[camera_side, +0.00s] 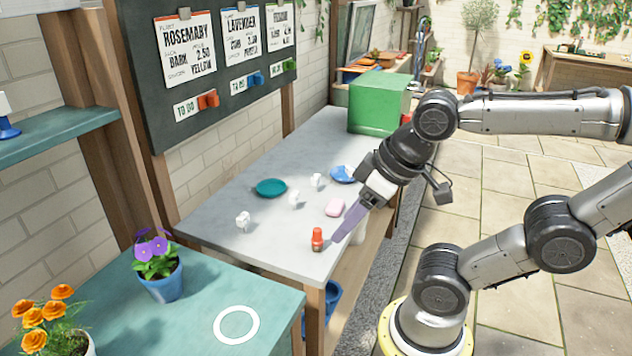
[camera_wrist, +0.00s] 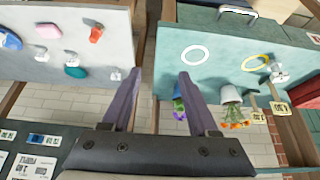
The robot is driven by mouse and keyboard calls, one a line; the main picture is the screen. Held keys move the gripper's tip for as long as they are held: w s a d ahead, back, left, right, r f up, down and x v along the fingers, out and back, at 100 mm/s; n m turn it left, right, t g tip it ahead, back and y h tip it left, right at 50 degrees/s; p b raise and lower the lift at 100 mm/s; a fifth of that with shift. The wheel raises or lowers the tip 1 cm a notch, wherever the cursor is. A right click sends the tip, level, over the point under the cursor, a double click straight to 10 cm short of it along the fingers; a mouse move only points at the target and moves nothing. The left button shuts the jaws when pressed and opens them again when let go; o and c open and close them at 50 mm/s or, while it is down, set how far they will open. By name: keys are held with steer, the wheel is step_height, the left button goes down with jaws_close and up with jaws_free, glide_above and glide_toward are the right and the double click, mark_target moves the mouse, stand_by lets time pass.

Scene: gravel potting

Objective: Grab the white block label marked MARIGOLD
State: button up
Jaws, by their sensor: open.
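Three small white blocks stand on the grey tabletop in the side view: one nearest the front left (camera_side: 243,220), one in the middle (camera_side: 294,198) and one farther back (camera_side: 316,181). White blocks also show at the left of the wrist view, the nearest one (camera_wrist: 115,75) just left of a finger. Their lettering is too small to read, so I cannot tell which is marked MARIGOLD. My gripper (camera_wrist: 161,74) is open, with nothing between its purple fingers. In the side view, it hangs near the tabletop's right edge, beside the red bottle, apart from the blocks.
A red bottle (camera_side: 317,240), pink block (camera_side: 335,208), teal dish (camera_side: 271,187), blue dish (camera_side: 343,174) and green box (camera_side: 378,102) stand on the grey table (camera_side: 215,225). The teal table (camera_side: 205,300) holds a white ring (camera_side: 237,325) and potted flowers. A chalkboard (camera_side: 220,60) hangs behind.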

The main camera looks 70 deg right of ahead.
steer(key=w+d+r+n+t+h, duration=0.15)
steer(key=w+d+r+n, duration=0.25)
steer(key=w+r+n, duration=0.6)
steer(key=w+d+n+g+h, duration=0.25)
steer(key=w+d+n, duration=0.45)
steer(key=w+d, duration=0.6)
steer(key=g, duration=0.5)
glide_above(316, 176)
steer(key=a, duration=0.2)
steer(key=shift+n, duration=0.4)
step_height(316, 176, down, 28)
steer(key=shift+a, duration=0.15)
steer(key=shift+h, duration=0.3)
steer(key=shift+x, duration=3.05)
steer(key=shift+w, duration=0.1)
